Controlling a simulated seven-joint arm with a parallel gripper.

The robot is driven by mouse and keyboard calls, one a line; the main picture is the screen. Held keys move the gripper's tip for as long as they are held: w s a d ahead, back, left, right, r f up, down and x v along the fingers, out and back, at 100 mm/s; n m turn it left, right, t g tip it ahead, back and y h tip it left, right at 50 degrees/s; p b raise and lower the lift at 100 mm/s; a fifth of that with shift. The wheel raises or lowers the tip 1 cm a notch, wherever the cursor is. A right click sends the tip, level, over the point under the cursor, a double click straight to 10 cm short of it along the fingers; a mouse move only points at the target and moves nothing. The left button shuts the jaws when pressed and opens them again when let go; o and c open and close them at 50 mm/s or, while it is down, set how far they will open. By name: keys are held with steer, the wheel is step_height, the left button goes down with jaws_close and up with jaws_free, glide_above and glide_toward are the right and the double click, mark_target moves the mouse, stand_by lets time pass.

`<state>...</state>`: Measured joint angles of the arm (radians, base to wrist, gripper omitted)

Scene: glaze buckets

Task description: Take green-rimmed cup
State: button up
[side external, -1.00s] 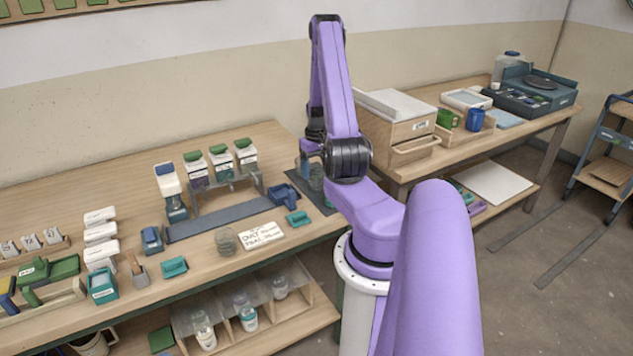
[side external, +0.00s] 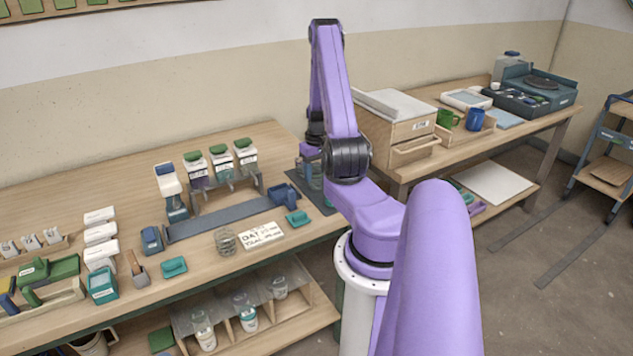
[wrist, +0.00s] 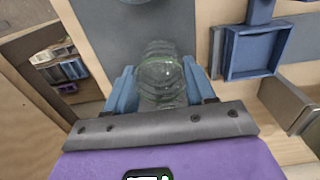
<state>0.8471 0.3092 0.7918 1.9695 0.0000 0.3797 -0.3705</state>
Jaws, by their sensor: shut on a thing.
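A clear cup with a greenish rim (wrist: 162,70) stands between the two blue fingers of my gripper (wrist: 158,84) in the wrist view. The fingers are shut on its sides. More clear rounded glass shows just beyond it, and I cannot tell whether that is a second cup. In the side view, clear vessels (side external: 316,178) show at the dark mat (side external: 327,206), partly hidden by my arm. My gripper is mostly hidden there.
A blue tray (wrist: 253,50) lies to the right in the wrist view. In the side view, a clear ribbed jar (side external: 225,242) stands near a white label card (side external: 261,236). A wooden drawer box (side external: 400,132) stands on the right-hand table.

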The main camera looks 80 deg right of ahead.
step_height(320, 180, up, 7)
stand_by(0.8)
